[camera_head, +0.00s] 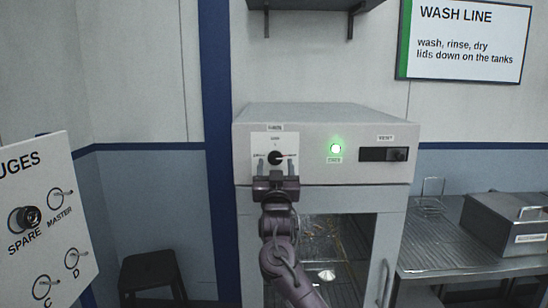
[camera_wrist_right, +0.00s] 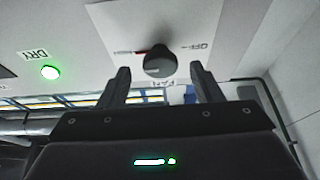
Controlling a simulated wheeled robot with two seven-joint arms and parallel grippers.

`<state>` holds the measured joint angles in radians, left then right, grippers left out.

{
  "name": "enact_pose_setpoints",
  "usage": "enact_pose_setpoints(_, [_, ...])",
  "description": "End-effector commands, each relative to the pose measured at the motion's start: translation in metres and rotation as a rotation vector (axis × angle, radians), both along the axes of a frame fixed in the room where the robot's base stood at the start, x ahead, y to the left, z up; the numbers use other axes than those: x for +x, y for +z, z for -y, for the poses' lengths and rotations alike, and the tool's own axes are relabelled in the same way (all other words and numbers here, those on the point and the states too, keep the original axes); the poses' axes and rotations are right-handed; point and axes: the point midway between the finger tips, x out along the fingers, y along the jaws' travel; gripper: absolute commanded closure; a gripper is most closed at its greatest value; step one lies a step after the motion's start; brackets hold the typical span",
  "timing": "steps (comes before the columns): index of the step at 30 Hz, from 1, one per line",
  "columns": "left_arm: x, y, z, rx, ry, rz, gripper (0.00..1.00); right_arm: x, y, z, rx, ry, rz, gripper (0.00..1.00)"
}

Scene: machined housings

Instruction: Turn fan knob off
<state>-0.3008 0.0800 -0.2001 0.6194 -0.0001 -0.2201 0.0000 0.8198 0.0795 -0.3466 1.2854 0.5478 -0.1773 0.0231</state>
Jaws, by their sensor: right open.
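The fan knob (camera_head: 276,157) is a dark round knob on a white plate on the front of the grey cabinet. In the right wrist view the knob (camera_wrist_right: 160,62) shows between my fingers, with an "OFF" label to its right and a red mark at its left edge. Its pointer is too small to read surely. My right gripper (camera_head: 276,168) is open just in front of and slightly below the knob. In the wrist view its two fingers (camera_wrist_right: 159,68) stand apart on either side of the knob, with visible gaps. My left gripper is not in view.
A lit green lamp (camera_head: 336,148) and a dark vent slot (camera_head: 384,154) are right of the knob. The cabinet's glazed door (camera_head: 388,230) is below. A gauge board (camera_head: 45,230) stands at left, a steel bench (camera_head: 440,255) at right. A shelf (camera_head: 312,4) hangs above.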

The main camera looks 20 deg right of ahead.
Motion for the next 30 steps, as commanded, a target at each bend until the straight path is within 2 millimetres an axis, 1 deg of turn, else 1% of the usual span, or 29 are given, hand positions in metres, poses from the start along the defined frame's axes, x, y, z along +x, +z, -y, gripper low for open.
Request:
enact_pose_setpoints(1, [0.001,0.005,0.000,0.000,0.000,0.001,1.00,0.006,0.005,0.001,-0.001,0.000,-0.001,0.41])
enact_pose_setpoints(6, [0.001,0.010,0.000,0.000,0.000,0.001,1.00,0.018,0.008,0.005,-0.001,0.001,-0.001,0.41])
enact_pose_setpoints(16, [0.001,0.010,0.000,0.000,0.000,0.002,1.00,0.021,0.008,0.006,0.001,0.001,-0.001,0.41])
enact_pose_setpoints(17, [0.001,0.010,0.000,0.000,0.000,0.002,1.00,0.021,0.008,0.006,0.001,0.001,-0.001,0.42])
enact_pose_setpoints(24, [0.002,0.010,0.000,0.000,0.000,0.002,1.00,0.021,0.008,0.006,0.001,0.001,-0.001,0.74])
enact_pose_setpoints(27, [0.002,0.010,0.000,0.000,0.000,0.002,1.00,0.021,0.008,0.006,0.000,0.001,-0.001,0.85])
enact_pose_setpoints(30, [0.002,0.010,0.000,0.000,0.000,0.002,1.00,0.021,0.008,0.006,-0.002,0.001,-0.002,0.85])
